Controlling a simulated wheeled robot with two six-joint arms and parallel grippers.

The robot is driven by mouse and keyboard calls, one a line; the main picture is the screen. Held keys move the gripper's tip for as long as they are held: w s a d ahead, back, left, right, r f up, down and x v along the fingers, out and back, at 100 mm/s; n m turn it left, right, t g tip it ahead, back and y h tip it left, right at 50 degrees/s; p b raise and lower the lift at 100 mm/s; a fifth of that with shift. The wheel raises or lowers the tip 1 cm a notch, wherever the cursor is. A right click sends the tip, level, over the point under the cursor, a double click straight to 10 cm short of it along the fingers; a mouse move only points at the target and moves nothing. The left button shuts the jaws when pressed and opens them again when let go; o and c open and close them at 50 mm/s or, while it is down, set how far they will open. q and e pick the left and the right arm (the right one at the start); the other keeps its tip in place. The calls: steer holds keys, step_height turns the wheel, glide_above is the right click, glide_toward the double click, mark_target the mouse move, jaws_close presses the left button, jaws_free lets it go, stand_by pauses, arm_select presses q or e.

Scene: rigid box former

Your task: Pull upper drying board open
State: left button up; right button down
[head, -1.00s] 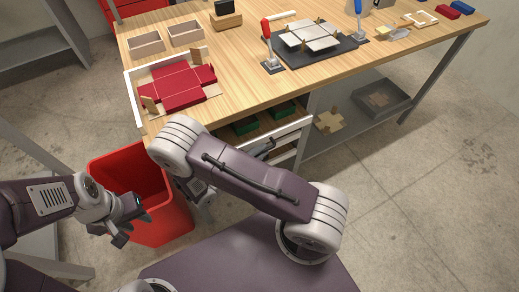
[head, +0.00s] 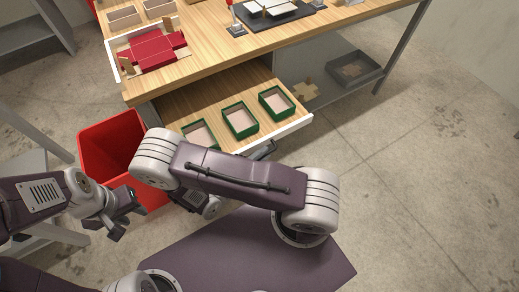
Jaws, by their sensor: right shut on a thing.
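The upper drying board (head: 181,103) is a wooden pull-out board with a white front edge. It stands well out from under the table, with green-rimmed boxes (head: 240,120) on it. My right gripper (head: 263,150) is at the dark handle on the board's front edge, mostly hidden behind my own arm link. It is shut on the handle, though the fingers' contact is hard to see. My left gripper (head: 128,217) is at the left, over the floor in front of the red bin, with its fingers apart and empty.
The red bin (head: 105,150) stands left of the board. On the wooden table (head: 207,45) are a white-rimmed tray (head: 116,65) with a red box blank and a dark fixture (head: 275,18). A lower shelf holds a grey tray (head: 372,73). Floor at the right is clear.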

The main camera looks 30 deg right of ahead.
arm_select(q)
steer(key=shift+s+r, duration=0.1)
steer(key=shift+s, duration=0.35)
arm_select(e)
steer(key=shift+s, duration=0.85)
steer(key=c, duration=1.8)
jaws_free()
steer(key=shift+o, duration=0.2)
